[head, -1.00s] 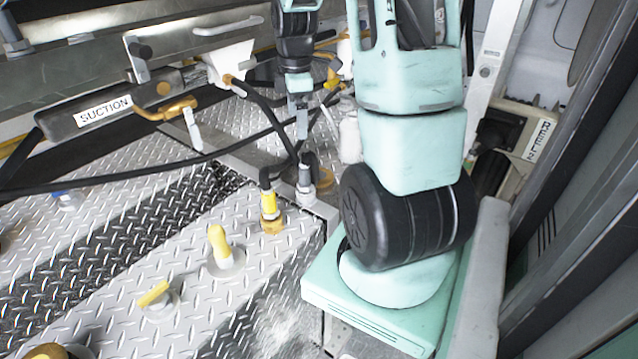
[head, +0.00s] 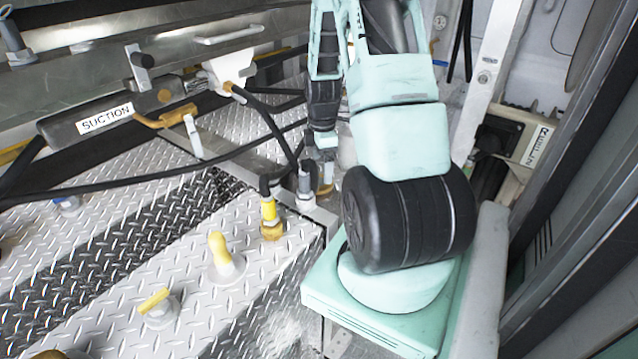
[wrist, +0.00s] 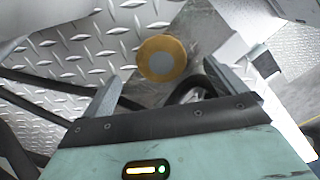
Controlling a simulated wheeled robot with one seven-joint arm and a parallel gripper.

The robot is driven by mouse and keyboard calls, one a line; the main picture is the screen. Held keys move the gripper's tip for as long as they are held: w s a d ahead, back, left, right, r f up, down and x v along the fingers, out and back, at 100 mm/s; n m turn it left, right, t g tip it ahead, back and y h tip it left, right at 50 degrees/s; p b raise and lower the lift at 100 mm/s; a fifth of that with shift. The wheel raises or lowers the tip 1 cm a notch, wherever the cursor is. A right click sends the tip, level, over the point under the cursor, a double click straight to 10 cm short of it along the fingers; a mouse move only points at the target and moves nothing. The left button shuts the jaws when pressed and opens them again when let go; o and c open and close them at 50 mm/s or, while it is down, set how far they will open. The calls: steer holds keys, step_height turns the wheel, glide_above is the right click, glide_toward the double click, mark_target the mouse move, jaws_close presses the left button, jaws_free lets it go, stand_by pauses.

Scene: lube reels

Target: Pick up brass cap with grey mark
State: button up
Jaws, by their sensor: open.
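The brass cap with a grey mark (wrist: 162,58) shows in the wrist view as a round brass disc with a grey centre, on the metal deck. In the head view a small part of a brass piece (head: 326,189), probably this cap, shows behind a grey hose fitting and below my gripper. My gripper (wrist: 163,76) is open and empty, with its two fingers apart on either side of the cap in the wrist view. I cannot tell the exact height of the fingers above it. In the head view my gripper (head: 321,150) is partly hidden by hoses and fittings.
A yellow-collared hose fitting (head: 269,210) and a grey one (head: 304,183) stand close by. Black hoses (head: 150,178) cross the deck. Yellow handles (head: 221,250) rise from the diamond plate at the front left. A SUCTION-labelled bar (head: 105,118) is at the left.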

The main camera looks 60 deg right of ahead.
mark_target(322, 181)
steer(key=shift+f+p, duration=0.7)
steer(key=shift+f, duration=1.95)
steer(key=shift+c, duration=0.3)
steer(key=c, duration=1.1)
steer(key=shift+o, duration=0.2)
steer(key=shift+r, duration=0.1)
